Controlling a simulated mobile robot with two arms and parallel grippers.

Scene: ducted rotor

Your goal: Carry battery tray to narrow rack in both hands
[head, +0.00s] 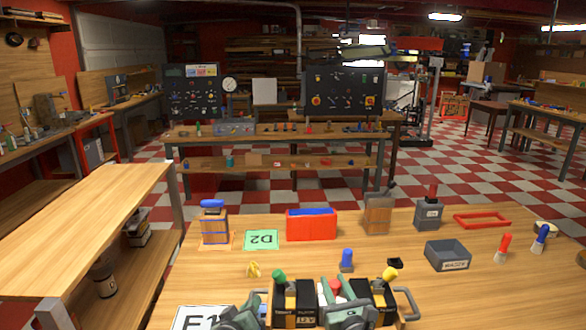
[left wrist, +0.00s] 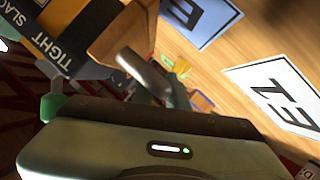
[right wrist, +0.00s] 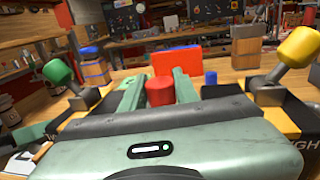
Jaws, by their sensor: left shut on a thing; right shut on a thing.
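The battery tray (head: 293,307) is at the bottom middle of the head view, with black blocks, labels and green, red and yellow knobs. Its lower part is cut off, so I cannot tell whether it touches the table. My left gripper (head: 245,308) is at its left end, shut at the grey handle, which shows in the left wrist view (left wrist: 145,70). My right gripper (right wrist: 158,85) is over the tray's middle, shut around the red knob (right wrist: 160,92). The right grey handle (head: 408,303) is free. I cannot tell which furniture is the narrow rack.
The wooden table (head: 200,275) holds a red bin (head: 311,224), a grey bin (head: 447,255), a blue peg (head: 347,260) and a D2 card (head: 262,240). A bare-topped bench (head: 95,215) stands left, across a gap. A two-level bench (head: 275,148) stands behind.

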